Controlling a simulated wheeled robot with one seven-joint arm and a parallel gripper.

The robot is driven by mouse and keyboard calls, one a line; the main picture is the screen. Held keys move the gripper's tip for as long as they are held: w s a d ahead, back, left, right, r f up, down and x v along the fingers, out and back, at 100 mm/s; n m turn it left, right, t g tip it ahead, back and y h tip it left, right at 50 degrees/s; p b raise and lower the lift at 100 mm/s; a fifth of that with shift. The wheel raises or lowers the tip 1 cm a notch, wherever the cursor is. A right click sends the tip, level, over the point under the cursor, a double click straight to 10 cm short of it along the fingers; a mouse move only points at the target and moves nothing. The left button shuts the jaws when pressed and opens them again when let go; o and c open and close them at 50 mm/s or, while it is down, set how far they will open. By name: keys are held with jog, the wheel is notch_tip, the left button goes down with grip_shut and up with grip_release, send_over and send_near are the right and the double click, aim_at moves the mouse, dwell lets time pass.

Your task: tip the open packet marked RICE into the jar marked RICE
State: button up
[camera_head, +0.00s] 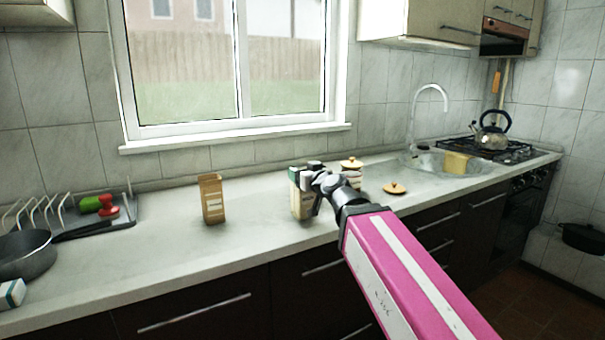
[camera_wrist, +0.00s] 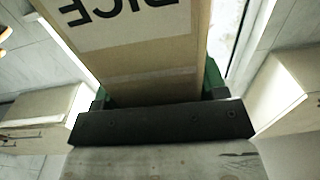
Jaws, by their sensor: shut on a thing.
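My gripper (camera_head: 308,182) is shut on a packet marked RICE (camera_head: 299,206). The packet's RICE label and brown card face fill the wrist view (camera_wrist: 140,55), where the lettering appears upside down. In the head view the packet looks roughly upright, low over the counter; I cannot tell whether its base touches. A jar with a wooden lid (camera_head: 351,164) stands just behind and right of my gripper, its body partly hidden and its marking unreadable. A loose wooden lid (camera_head: 396,188) lies on the counter to the right. No open jar mouth shows.
Another brown packet (camera_head: 212,200) stands on the counter (camera_head: 165,240) to the left. A dish rack (camera_head: 125,212) and a pan (camera_head: 24,258) are further left. The sink, tap (camera_head: 414,118), yellow block (camera_head: 457,163) and kettle (camera_head: 491,136) are at right.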

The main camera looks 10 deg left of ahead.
jog(key=shift+w+r+m+g+h, duration=0.3)
jog(key=shift+w+m+g, duration=0.35)
jog(key=shift+w, duration=0.25)
dwell(0.8)
jog(key=shift+w+d+m+g+h, duration=0.15)
jog(key=shift+w+m+g+h, duration=0.15)
jog(key=shift+w+m+g, duration=0.4)
dwell(0.7)
jog(key=shift+w+f+m+g+h, duration=0.1)
jog(key=shift+w+m+g+h, duration=0.4)
jog(key=shift+w, duration=0.55)
dwell(0.5)
